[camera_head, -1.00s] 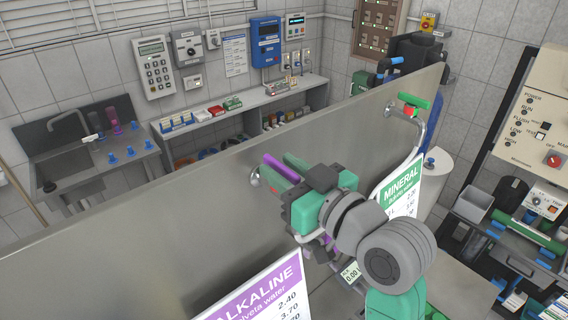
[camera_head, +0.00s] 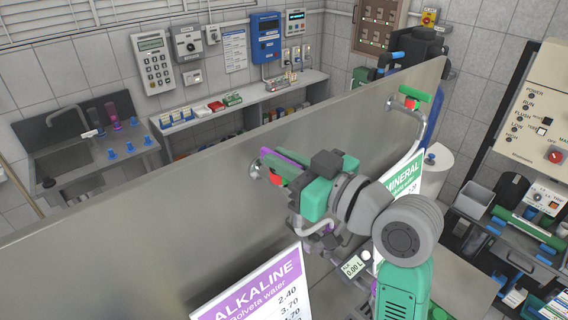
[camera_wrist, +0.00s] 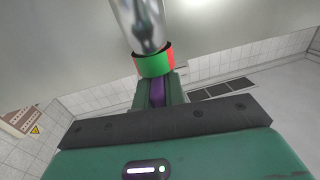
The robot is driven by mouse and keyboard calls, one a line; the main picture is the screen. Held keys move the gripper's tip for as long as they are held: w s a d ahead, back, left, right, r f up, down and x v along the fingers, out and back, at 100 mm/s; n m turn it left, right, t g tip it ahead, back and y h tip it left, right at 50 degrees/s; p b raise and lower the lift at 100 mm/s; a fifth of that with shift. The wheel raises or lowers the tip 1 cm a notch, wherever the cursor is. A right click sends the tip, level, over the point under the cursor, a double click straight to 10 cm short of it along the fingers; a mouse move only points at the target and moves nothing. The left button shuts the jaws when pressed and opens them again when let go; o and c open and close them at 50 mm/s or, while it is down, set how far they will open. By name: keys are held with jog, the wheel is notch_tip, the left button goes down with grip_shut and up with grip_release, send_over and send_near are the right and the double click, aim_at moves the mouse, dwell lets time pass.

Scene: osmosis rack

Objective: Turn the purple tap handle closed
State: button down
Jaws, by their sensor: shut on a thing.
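The purple tap handle (camera_head: 290,155) is on the alkaline tap, on the steel panel in the head view, mostly covered by my gripper. My gripper (camera_head: 276,163) is shut on it. In the wrist view the purple handle (camera_wrist: 157,94) shows as a narrow strip between my green fingers (camera_wrist: 158,90). A green and red collar (camera_wrist: 153,65) and the chrome pipe (camera_wrist: 139,22) are just beyond it. The tap's red and green part (camera_head: 276,179) also shows beside my fingers in the head view. The handle's far end is hard to make out.
The tall steel panel (camera_head: 120,235) runs diagonally behind the taps. A second tap with a green handle (camera_head: 415,95) is farther right. The alkaline sign (camera_head: 255,290) stands in front left, and the mineral sign (camera_head: 402,180) is behind my arm.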

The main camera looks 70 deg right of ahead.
jog(key=n+y+b, duration=0.1)
jog(key=n+y, duration=0.1)
jog(key=y, duration=0.1)
jog(key=n+t+y+b, duration=0.1)
jog(key=n+y+b, duration=0.1)
jog(key=y, duration=0.1)
jog(key=shift+d+f+y, duration=0.1)
jog(key=shift+d+y, duration=0.1)
jog(key=shift+y, duration=0.2)
jog(key=n+y+b, duration=0.1)
jog(key=n+y, duration=0.1)
jog(key=y, duration=0.1)
jog(key=n+g+y+b, duration=0.1)
jog(key=n+y, duration=0.2)
jog(key=y, duration=0.1)
jog(key=shift+d+g, duration=0.1)
jog(key=shift+g, duration=0.2)
jog(key=n+g+y+b, duration=0.1)
jog(key=n+g+y, duration=0.1)
jog(key=n+g+y+b, duration=0.1)
jog(key=n+y, duration=0.1)
jog(key=y, duration=0.1)
jog(key=shift+d+g, duration=0.15)
jog(key=shift+g, duration=0.25)
jog(key=shift+w+n+g+y+b, duration=0.1)
jog(key=shift+n+g+y+b, duration=0.9)
jog(key=shift+g+y, duration=0.1)
jog(key=shift+n+g+y+b, duration=0.4)
jog(key=shift+n+g+b, duration=0.1)
jog(key=shift+g, duration=0.5)
